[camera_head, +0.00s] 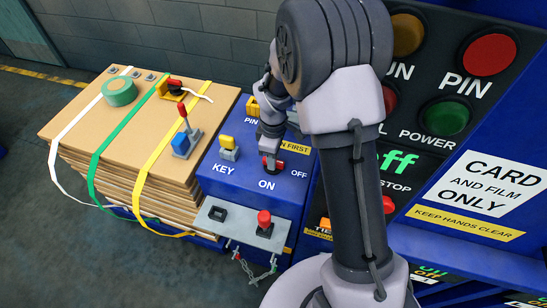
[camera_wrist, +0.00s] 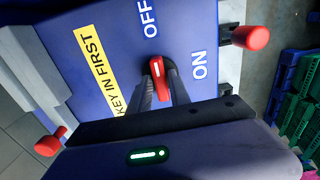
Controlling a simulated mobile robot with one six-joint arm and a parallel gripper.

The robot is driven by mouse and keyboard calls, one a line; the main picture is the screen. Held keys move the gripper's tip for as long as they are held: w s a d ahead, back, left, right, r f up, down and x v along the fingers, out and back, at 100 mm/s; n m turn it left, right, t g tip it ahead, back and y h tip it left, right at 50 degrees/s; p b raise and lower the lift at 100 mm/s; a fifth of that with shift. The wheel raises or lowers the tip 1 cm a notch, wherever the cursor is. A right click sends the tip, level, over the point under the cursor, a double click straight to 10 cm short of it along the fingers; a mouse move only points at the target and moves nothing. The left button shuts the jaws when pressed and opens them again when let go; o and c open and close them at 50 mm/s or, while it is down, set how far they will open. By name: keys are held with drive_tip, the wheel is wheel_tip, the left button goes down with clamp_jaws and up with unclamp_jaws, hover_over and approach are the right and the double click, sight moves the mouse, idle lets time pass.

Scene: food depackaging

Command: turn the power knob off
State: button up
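The power knob (camera_wrist: 158,74) is red with a white mark, set on a blue panel between the printed words OFF and ON in the wrist view. It also shows partly behind my gripper in the head view (camera_head: 276,164), above ON and left of OFF. My gripper (camera_wrist: 163,80) is at the knob, with one dark finger on each side of its red handle. The fingers lie very close to the handle; whether they press on it I cannot tell. The white mark is near the handle's upper end in the wrist view.
A yellow key switch (camera_head: 229,142) is left of the knob. A red mushroom button (camera_head: 264,219) stands on a grey plate in front. Strapped cardboard (camera_head: 150,150) with a red-handled lever (camera_head: 184,125) is at left. A sign panel (camera_head: 485,185) with large buttons is at right.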

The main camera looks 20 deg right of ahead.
drive_tip(key=shift+o, duration=0.9)
wheel_tip(320, 180, up, 12)
drive_tip(key=p, duration=0.2)
